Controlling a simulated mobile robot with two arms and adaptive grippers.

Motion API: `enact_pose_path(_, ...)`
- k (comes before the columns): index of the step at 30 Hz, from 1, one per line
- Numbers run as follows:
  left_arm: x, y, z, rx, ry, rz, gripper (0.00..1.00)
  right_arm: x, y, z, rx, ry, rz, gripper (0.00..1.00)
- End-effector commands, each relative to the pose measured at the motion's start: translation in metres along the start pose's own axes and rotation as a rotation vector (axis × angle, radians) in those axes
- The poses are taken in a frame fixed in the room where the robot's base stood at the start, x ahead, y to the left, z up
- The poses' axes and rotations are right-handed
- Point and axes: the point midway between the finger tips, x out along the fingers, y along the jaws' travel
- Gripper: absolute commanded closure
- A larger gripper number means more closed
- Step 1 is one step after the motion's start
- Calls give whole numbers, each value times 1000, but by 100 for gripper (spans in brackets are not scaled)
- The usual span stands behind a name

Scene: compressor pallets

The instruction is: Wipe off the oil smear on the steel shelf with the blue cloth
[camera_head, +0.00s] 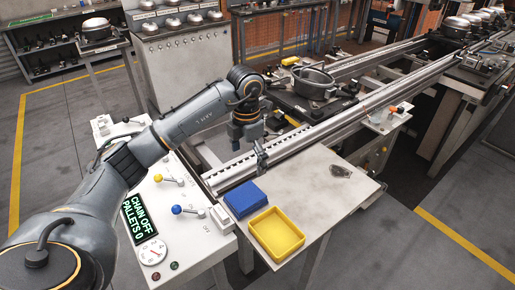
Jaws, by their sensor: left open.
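The blue cloth (246,199) lies folded on the left part of the pale steel shelf (325,205), behind the yellow tray. The oil smear (341,170) is a small dark grey patch toward the back right of the shelf. My left gripper (250,140) is open and points down over the near conveyor rail, behind and above the cloth and apart from it. Its fingertips are small and hard to make out against the rail. My right gripper is out of view.
An empty yellow tray (276,234) sits on the shelf's front left. A control panel (177,208) with coloured levers stands left of the shelf. The shelf's right half is otherwise clear.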

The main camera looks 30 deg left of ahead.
Motion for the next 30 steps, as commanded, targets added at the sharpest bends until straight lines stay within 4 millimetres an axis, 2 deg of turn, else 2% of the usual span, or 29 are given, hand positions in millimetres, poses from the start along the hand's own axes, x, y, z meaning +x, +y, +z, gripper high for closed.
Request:
enact_pose_path(2,7,0,-1,-1,5,0,0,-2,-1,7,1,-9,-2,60)
enact_pose_path(9,48,-1,-2,0,6,-4,0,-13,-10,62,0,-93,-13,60)
enact_pose_path(11,60,-1,-1,0,5,-3,0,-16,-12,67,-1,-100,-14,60)
enact_pose_path(14,80,-1,-2,1,6,-4,0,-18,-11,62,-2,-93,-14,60)
enact_pose_path(21,119,-1,0,0,2,-3,0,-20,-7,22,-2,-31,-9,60)
enact_pose_path(25,130,-1,0,0,1,-3,0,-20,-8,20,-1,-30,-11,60)
enact_pose_path(30,136,0,0,1,0,-1,0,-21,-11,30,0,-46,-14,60)
